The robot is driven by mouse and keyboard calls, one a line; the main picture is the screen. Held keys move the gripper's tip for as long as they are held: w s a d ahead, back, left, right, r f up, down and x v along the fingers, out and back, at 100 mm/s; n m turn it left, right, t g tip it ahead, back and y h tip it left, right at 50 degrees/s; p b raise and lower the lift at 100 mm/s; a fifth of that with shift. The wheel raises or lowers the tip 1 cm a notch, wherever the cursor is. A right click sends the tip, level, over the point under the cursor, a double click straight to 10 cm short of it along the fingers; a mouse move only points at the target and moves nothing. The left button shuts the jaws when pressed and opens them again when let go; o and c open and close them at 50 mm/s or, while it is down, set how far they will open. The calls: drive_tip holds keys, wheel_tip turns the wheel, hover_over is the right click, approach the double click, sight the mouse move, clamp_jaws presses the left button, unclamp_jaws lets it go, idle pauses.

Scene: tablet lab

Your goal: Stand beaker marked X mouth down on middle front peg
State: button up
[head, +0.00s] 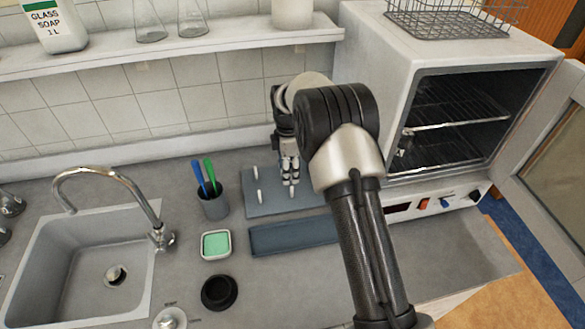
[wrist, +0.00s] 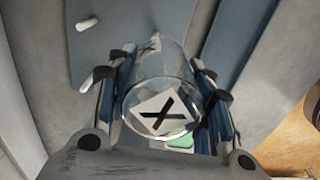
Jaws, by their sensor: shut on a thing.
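My gripper (head: 291,178) is over the blue-grey peg board (head: 265,207) in the head view. In the wrist view my gripper (wrist: 167,100) is shut around the clear glass beaker (wrist: 160,65). The beaker's X label (wrist: 158,112) faces the wrist camera, and its far end points toward the board. In the head view the beaker is hard to make out between the fingers. White pegs (head: 258,197) stand on the board's left part, and another peg (head: 292,191) shows just below my gripper. I cannot tell whether the beaker touches a peg.
A blue-grey strip or tray (head: 292,236) lies in front of the board. The sink (head: 85,270) is further left, the open oven (head: 450,110) right.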

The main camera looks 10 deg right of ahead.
drive_tip(key=shift+w+d+f+b, duration=0.15)
drive_tip(key=shift+f+b, duration=0.75)
drive_tip(key=shift+f, duration=0.75)
drive_tip(key=shift+w+d+f+b, duration=0.1)
drive_tip(key=shift+f+b, duration=0.8)
drive_tip(key=shift+f, duration=0.8)
drive_tip(key=shift+w+d+f+b, duration=0.15)
drive_tip(key=shift+f+b, duration=0.75)
drive_tip(key=shift+f, duration=0.75)
drive_tip(key=shift+a+f, duration=0.1)
drive_tip(key=shift+f, duration=0.35)
drive_tip(key=o, duration=1.2)
drive_tip(key=shift+o, duration=0.2)
